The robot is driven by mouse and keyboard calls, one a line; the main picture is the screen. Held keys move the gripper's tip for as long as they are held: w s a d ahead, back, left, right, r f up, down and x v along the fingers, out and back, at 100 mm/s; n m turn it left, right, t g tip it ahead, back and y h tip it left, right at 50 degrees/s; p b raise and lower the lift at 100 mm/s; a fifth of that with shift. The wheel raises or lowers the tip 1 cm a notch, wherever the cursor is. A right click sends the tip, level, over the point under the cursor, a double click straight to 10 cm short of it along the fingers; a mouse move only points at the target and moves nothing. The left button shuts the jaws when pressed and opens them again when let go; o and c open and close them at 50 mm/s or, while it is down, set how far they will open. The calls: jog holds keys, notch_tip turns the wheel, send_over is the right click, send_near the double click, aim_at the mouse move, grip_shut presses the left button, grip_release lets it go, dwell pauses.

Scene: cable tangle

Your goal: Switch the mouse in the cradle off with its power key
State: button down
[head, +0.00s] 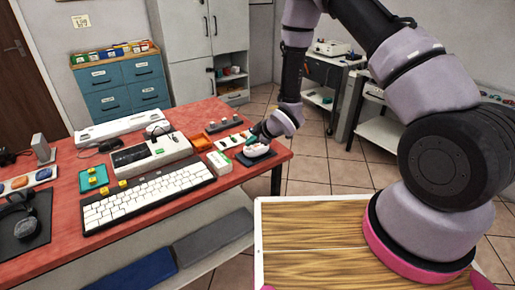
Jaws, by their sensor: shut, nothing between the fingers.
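The cradle (262,158) is a dark base near the right end of the red table. A pale mouse (257,152) with a reddish part sits in it. Its power key is too small to make out. My gripper (252,140) reaches down from the upper right, with its greenish fingertips shut and empty. The tips are at or just above the mouse's upper side. I cannot tell whether they touch it, and they hide part of it.
A white box (219,163) and a keyboard (150,195) lie left of the cradle. A strip with coloured keys (228,141) and a dark block with knobs (224,125) stand close behind. A dark mouse (27,228) lies on a pad at far left. The table's right edge is near.

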aim_at(251, 150)
jog(key=shift+f, duration=0.4)
dwell(0.3)
jog(key=shift+r, duration=0.9)
notch_tip(251, 150, up, 6)
dwell(0.4)
